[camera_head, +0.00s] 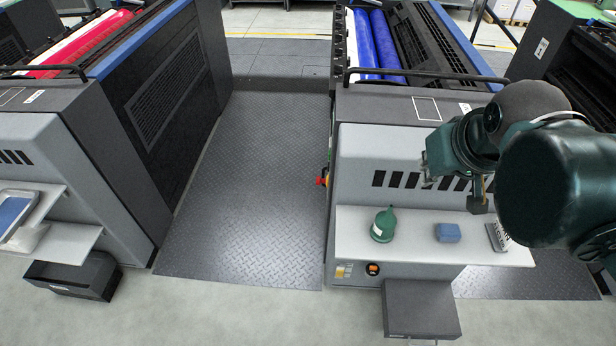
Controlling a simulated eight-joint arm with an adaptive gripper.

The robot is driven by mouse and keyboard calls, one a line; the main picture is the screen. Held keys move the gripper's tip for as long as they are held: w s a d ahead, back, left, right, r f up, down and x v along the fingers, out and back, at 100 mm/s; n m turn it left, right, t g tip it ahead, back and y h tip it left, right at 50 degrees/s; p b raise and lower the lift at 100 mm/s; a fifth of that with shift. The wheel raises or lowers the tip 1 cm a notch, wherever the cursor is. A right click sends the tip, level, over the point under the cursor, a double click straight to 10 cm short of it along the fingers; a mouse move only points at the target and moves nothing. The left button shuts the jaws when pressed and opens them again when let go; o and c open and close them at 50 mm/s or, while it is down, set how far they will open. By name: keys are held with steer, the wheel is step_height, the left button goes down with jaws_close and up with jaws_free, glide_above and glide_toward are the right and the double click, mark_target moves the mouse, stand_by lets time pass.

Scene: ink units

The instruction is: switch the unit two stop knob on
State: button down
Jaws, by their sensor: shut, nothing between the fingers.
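A red knob (321,181) sticks out from the left side wall of the grey ink unit with the blue rollers (385,45). Yellow and green spots show beside it; its switch position is too small to tell. A round orange and black control (373,269) is on the low front panel of the same unit. No unit number can be read. My gripper (478,200) is at the right, in front of the unit and above its shelf, well to the right of the red knob. It is shut and empty. My arm partly hides it.
On the white shelf (400,250) stand a green bottle (383,226), a blue block (448,232) and a small rack (498,237). A dark step (420,308) juts out below. A plated walkway (250,180) lies free between this unit and the left one with red rollers (85,45).

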steer(key=w+a+r+n+g+p, duration=0.1)
steer(key=w+a+r+n, duration=0.2)
steer(key=w, duration=0.4)
steer(key=w+a+r+n+g, duration=0.1)
steer(key=w+a+r+n, duration=0.15)
steer(key=w+r, duration=0.35)
steer(key=n+g+h+p, duration=0.2)
steer(key=n+g, duration=0.1)
steer(key=n, duration=0.4)
glide_above(320, 181)
steer(key=s, duration=0.6)
steer(key=a+x, duration=0.1)
steer(key=x, duration=0.3)
steer(key=w+a+f+n+g+p, duration=0.1)
steer(key=w+a+f+n, duration=0.1)
steer(key=w+a+f, duration=0.3)
steer(key=w+a+f+n, duration=0.2)
steer(key=a+f, duration=0.1)
steer(key=a, duration=0.4)
step_height(320, 181, down, 42)
steer(key=shift+w+d+h, duration=0.15)
steer(key=shift+d+h, duration=0.05)
steer(key=shift+h, duration=0.2)
steer(key=shift+f, duration=0.1)
steer(key=d+f+b, duration=0.2)
steer(key=d+f, duration=0.4)
steer(key=f, duration=0.3)
steer(key=shift+d+f+b, duration=0.2)
steer(key=shift+b, duration=0.2)
